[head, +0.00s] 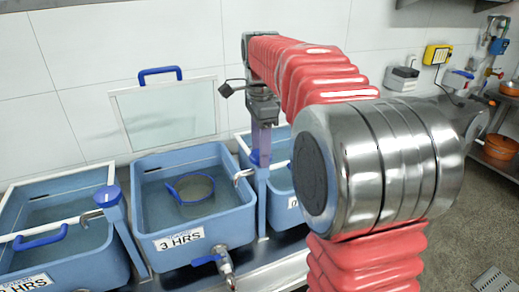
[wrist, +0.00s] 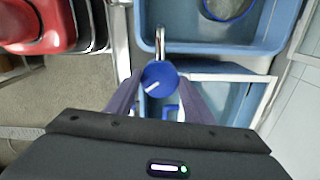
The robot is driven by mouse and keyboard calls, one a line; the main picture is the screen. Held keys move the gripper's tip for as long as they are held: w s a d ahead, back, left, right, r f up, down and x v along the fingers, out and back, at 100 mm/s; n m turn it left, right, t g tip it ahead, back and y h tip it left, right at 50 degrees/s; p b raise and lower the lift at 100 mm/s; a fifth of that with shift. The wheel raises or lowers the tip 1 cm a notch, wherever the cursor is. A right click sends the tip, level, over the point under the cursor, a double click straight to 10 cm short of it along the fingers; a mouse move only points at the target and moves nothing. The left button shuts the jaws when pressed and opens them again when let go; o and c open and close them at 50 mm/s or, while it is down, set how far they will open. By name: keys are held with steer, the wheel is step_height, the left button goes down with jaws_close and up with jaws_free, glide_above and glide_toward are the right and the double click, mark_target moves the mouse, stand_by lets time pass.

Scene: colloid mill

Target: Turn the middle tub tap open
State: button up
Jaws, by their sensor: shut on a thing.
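The middle tub (head: 160,225) is blue, labelled 3 HRS, and holds liquid with a blue-rimmed round strainer (head: 190,190). At its right stands a blue tap post (head: 262,190) with a metal spout (head: 243,174) over the tub. In the wrist view the tap's round blue knob (wrist: 160,76) shows a white line running from lower left to upper right. My gripper (head: 262,148) points down over the post and is shut on the knob, one finger on each side. In the head view the fingers mostly hide the knob.
A left tub (head: 60,265) has its own blue-topped tap post (head: 108,200). A right tub (head: 282,185) is partly hidden by my arm. A panel with a blue handle (head: 165,115) leans against the wall. A drain valve (head: 224,262) sticks out at the middle tub's front.

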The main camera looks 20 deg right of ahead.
steer(key=n, duration=0.4)
steer(key=shift+n, duration=0.3)
steer(key=n, duration=0.3)
steer(key=shift+n, duration=0.4)
steer(key=n, duration=1.3)
steer(key=shift+n, duration=0.3)
steer(key=n, duration=0.6)
steer(key=shift+r+n, duration=0.1)
steer(key=shift+n, duration=0.2)
steer(key=o, duration=1)
steer(key=shift+o, duration=0.2)
